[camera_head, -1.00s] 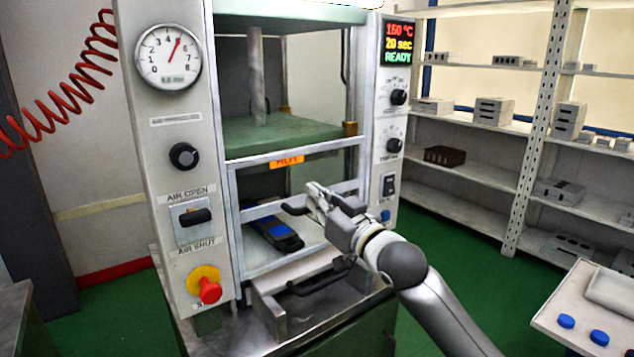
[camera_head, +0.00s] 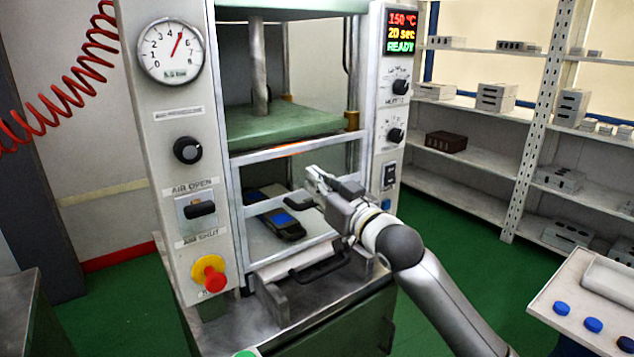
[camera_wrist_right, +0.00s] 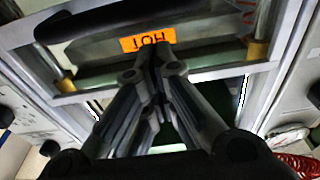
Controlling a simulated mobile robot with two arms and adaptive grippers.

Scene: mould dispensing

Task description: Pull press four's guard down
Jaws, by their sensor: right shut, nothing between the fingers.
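The press (camera_head: 180,120) stands at the centre, its display reading READY. The guard (camera_head: 262,158) is a pale metal frame across the lower front of its opening. A dark handle (camera_head: 299,203) shows just left of my right gripper (camera_head: 322,184). In the right wrist view, a dark bar (camera_wrist_right: 90,22) crosses the top, close to the shut fingers (camera_wrist_right: 155,62). The fingers hold nothing, and I cannot tell whether they touch the bar. An orange HOT label (camera_wrist_right: 148,39) shows beyond the fingertips. My left gripper is out of view.
A black-handled plate (camera_head: 318,266) lies on the bench in front of the press. Shelves (camera_head: 480,181) stand at right, and a tray (camera_head: 548,308) with blue caps lies at lower right.

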